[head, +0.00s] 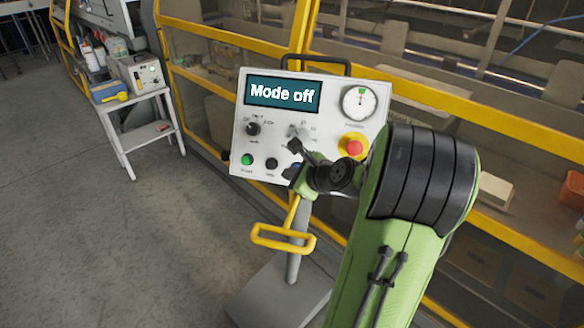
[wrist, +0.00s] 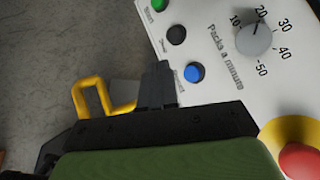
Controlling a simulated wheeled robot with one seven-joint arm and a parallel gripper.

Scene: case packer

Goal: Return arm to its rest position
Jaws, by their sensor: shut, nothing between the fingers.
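My green arm reaches in from the lower right in the head view. My gripper (head: 293,158) is at the lower middle of the control panel (head: 313,90), with the face of the panel behind it. In the wrist view my dark gripper (wrist: 156,84) is shut and empty, at the panel's edge close to the blue button (wrist: 194,72). I cannot tell whether it touches the panel. The panel's screen (head: 283,93) reads "Mode off". My arm and gripper hide part of the panel's lower right.
The panel carries a red stop button (head: 354,147), a green button (head: 247,159) and a dial (wrist: 255,38). A yellow handle (head: 283,240) juts out below. Yellow-framed guarding stands behind. A small cart (head: 135,120) stands at left. The grey floor at left is clear.

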